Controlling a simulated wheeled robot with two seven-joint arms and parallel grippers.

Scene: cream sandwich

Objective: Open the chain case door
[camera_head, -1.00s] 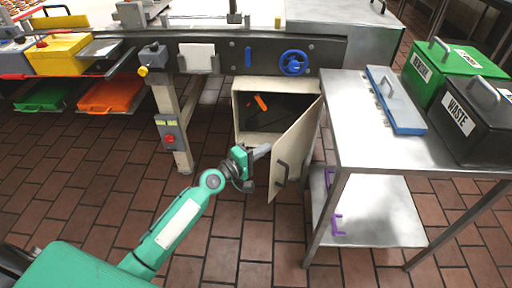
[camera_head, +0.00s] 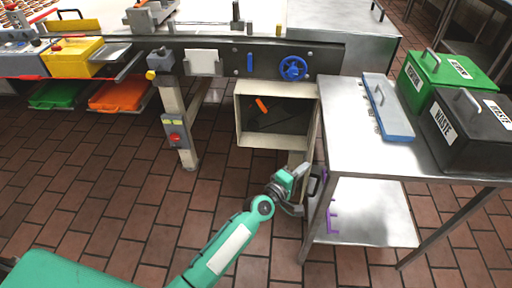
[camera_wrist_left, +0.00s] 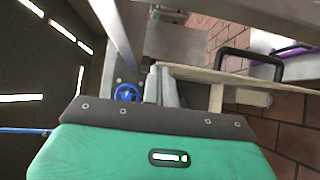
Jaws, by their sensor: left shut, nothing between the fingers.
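The chain case (camera_head: 240,122) is a cream box under the machine, and its front is open with a dark interior showing. Its door (camera_head: 300,160) is swung far out to the right, seen nearly edge-on by the table leg. My left gripper (camera_head: 302,176) is at the door's free end, shut and empty, and partly hides it. The dark door handle (camera_head: 318,182) is just right of the gripper. In the left wrist view, the door (camera_wrist_left: 200,75) and its handle (camera_wrist_left: 252,58) lie right of the gripper fingers (camera_wrist_left: 162,85). My right gripper does not show.
A steel table (camera_head: 350,145) with a lower shelf (camera_head: 375,215) stands close to the right of the door. An orange item (camera_head: 262,105) is inside the case. A blue handwheel (camera_head: 293,68) is above. The tiled floor to the left is clear.

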